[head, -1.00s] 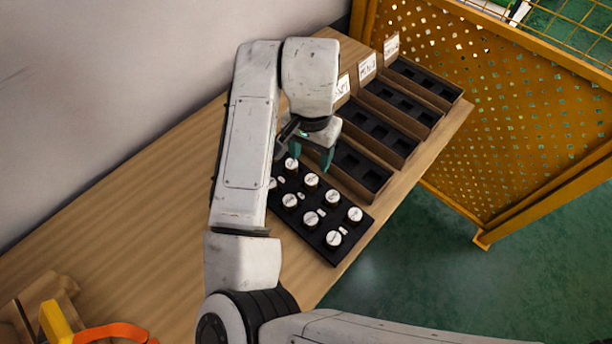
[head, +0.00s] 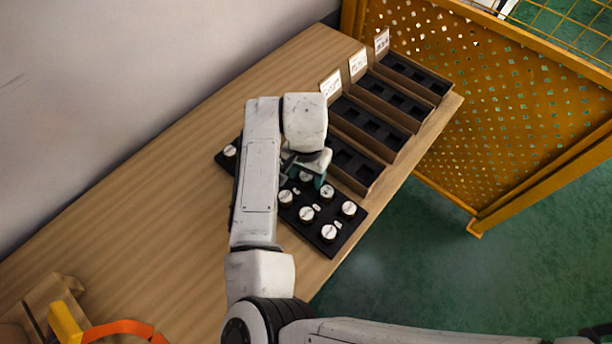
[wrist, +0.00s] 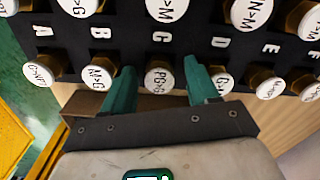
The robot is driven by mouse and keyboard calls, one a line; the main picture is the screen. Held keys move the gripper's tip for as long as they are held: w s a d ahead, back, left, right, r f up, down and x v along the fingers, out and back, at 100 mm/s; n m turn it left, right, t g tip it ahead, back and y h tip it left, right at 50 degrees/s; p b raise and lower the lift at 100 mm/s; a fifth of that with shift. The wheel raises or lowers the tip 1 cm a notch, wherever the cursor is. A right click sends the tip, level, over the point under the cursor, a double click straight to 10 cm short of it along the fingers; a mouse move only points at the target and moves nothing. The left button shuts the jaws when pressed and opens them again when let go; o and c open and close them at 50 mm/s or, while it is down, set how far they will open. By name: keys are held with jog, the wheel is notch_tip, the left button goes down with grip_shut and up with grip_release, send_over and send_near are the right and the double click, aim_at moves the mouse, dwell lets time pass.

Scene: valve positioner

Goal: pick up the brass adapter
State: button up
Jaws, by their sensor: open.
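Several brass adapters with white labelled caps stand upright in a black tray (head: 345,228). In the wrist view, a capped adapter (wrist: 158,80) by the letter C sits between the two teal fingers of my gripper (wrist: 160,68). The fingers are apart, with a gap to the adapter on both sides. The cap lettering reads roughly "PG>G". In the head view my gripper (head: 305,171) is low over the tray, and my arm hides part of the tray. I cannot tell how deep the fingers reach beside the adapter.
Neighbouring adapters (wrist: 101,76) stand close outside each finger. Brown bins with black slotted inserts (head: 370,128) and white labels stand beyond the tray. A yellow perforated fence (head: 480,110) borders the table. An orange-handled object (head: 115,330) lies at lower left. The table (head: 160,190) left of the tray is clear.

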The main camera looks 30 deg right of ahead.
jog(key=shift+c, duration=0.2)
grip_shut()
jog(key=shift+r, duration=0.1)
